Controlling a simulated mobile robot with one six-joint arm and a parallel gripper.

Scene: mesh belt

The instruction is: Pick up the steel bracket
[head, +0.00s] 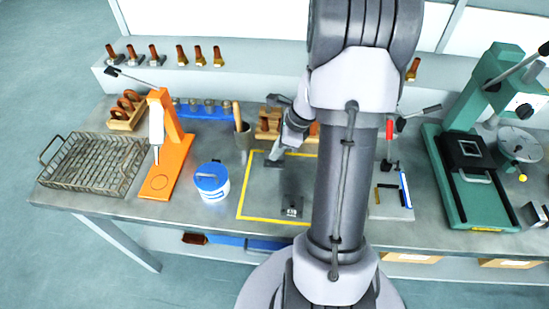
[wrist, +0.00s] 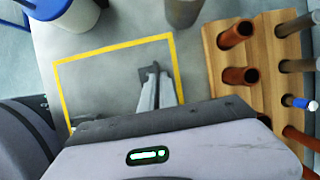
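My gripper (head: 273,160) points down over the back part of the yellow-outlined area on the metal bench. In the wrist view its two grey fingers (wrist: 158,84) are close together. A small dark angular piece, which looks like the steel bracket (wrist: 148,72), is at their tips. It also shows in the head view as a dark flat shape (head: 271,163) at the fingertips. The fingers seem shut on it. Its lower part is hidden by the fingers, and I cannot tell whether it touches the bench.
A white and blue tub (head: 211,184), an orange press (head: 170,150) and a wire basket (head: 92,165) stand to the left. A wooden rack (wrist: 262,60) with copper-coloured tubes is close behind. A small dark marked piece (head: 291,212) lies near the outline's front edge. A green press (head: 470,150) stands right.

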